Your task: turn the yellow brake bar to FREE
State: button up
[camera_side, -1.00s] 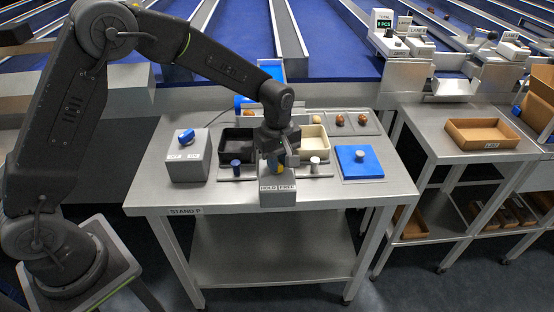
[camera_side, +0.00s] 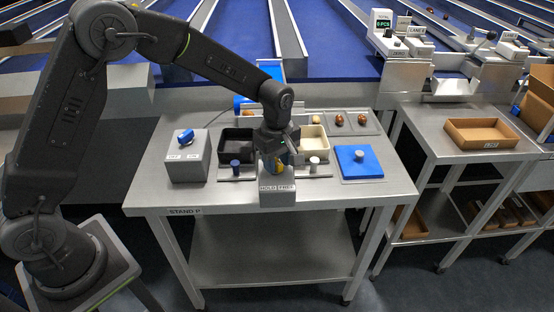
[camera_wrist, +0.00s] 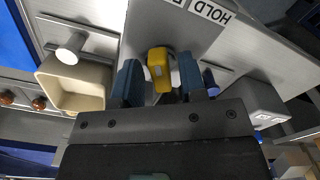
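The yellow brake bar (camera_wrist: 158,69) sits on a grey block (camera_wrist: 165,28) labelled HOLD and FREE. In the side view the block (camera_side: 277,198) stands at the front of the table, and part of the yellow bar (camera_side: 281,167) shows under my gripper. My gripper (camera_wrist: 160,78) has its two blue fingertips on either side of the bar. Narrow gaps show between bar and fingers, so it looks open around the bar. I cannot tell which label the bar points to.
A black tray (camera_side: 222,157) and a cream tray (camera_side: 327,141) stand behind the block. Small blue and white knobs flank it. A blue plate (camera_side: 350,172) lies at right, and a grey box with a blue knob (camera_side: 187,166) stands at left.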

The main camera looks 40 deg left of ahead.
aim_at(277, 161)
jog(key=shift+o, duration=0.4)
jog(key=shift+r, duration=0.1)
jog(key=shift+r, duration=0.3)
notch_tip(277, 161, up, 13)
